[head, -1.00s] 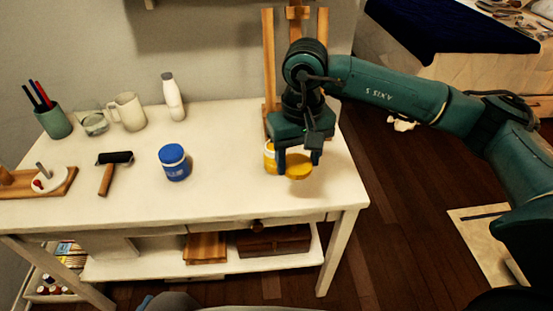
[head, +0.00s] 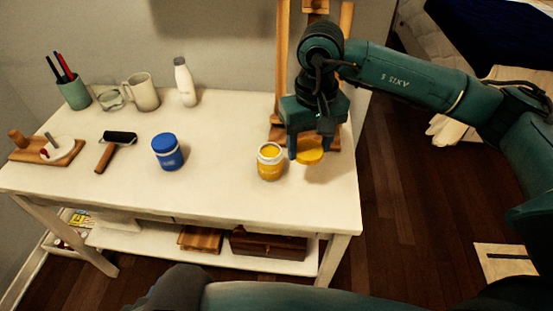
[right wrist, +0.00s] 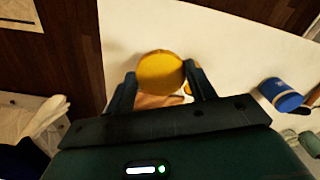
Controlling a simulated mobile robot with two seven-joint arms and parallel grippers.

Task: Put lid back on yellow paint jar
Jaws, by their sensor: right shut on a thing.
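The yellow paint jar (head: 270,165) stands upright and open near the right end of the white table, with yellow paint showing inside its pale rim. My right gripper (head: 307,152) is shut on the round yellow lid (head: 309,150) and holds it to the right of the jar, apart from it. In the right wrist view, the lid (right wrist: 160,72) sits between the two fingertips. A small yellow patch beside one finger there is probably the jar, mostly hidden. My left gripper is out of view.
A blue jar (head: 167,152) stands left of the yellow one, with a roller (head: 117,145) beyond it. A white bottle (head: 185,82), a mug (head: 142,92) and a pen cup (head: 74,92) line the back. A wooden easel (head: 283,60) stands behind my right gripper. The front tabletop is clear.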

